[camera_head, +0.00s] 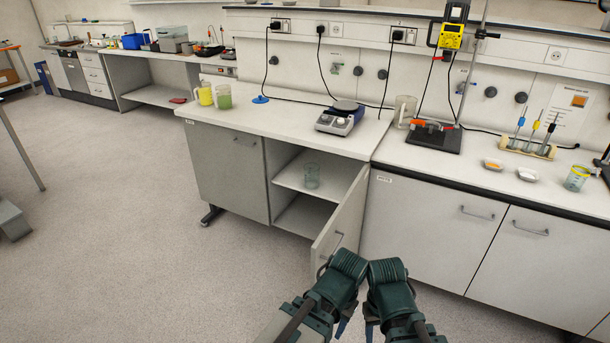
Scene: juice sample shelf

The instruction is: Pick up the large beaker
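My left gripper (347,268) and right gripper (387,271) are close together at the bottom centre, in front of the open cabinet door and well apart from the beaker. Their fingers cannot be made out, so I cannot tell whether they are open. No object shows in them.
The cabinet door (341,215) stands swung open, right of the beaker. A small graduated beaker (577,178) stands far right.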

